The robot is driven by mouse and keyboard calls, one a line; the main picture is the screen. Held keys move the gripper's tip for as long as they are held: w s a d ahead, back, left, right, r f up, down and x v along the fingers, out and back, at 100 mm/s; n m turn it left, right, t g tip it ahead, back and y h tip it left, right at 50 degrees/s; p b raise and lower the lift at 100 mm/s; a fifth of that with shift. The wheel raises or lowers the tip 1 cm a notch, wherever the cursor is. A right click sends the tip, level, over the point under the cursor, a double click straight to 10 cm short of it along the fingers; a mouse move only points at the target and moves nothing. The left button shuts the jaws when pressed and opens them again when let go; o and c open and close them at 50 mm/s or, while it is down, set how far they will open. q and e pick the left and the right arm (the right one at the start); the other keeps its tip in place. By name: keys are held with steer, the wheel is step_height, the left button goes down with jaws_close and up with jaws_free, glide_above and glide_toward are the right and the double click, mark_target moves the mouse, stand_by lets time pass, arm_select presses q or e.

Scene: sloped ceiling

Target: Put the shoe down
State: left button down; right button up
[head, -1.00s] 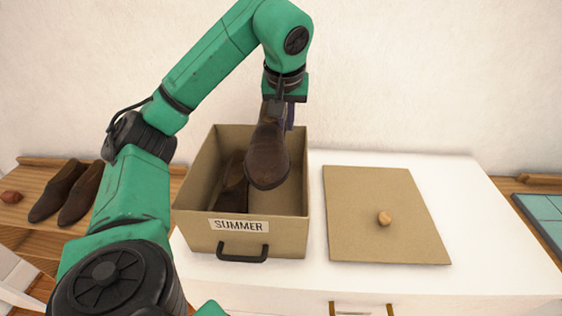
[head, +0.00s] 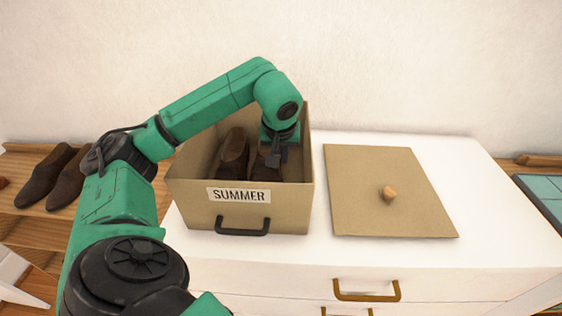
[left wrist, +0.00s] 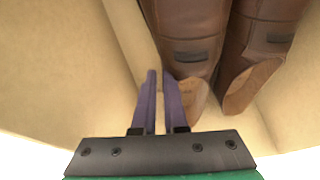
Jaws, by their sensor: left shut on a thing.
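The open tan box labelled SUMMER (head: 181,197) stands on the white cabinet. My left gripper (head: 272,158) reaches down inside it on the right. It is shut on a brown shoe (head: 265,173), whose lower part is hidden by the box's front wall. In the left wrist view the purple fingers (left wrist: 162,100) are close together at the edge of this shoe (left wrist: 188,30). A second brown shoe (head: 234,150) lies beside it in the box, and shows at the right in the left wrist view (left wrist: 262,30). I cannot tell whether the held shoe touches the bottom.
A flat tan lid with a wooden knob (head: 385,215) lies right of the box on the white cabinet top (head: 480,230). Another pair of dark brown shoes (head: 55,178) sits on a wooden surface at the left. A teal object (head: 545,205) is at the right edge.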

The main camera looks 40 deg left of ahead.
arm_select(q)
step_height(320, 180, down, 2)
steer(key=shift+f, duration=0.1)
steer(key=c, duration=1)
jaws_free()
steer(key=shift+o, duration=0.2)
steer(key=shift+r, duration=0.25)
steer(key=shift+s+d+r, duration=0.1)
steer(key=shift+r, duration=0.25)
steer(key=p+v, duration=0.1)
steer(key=v, duration=1)
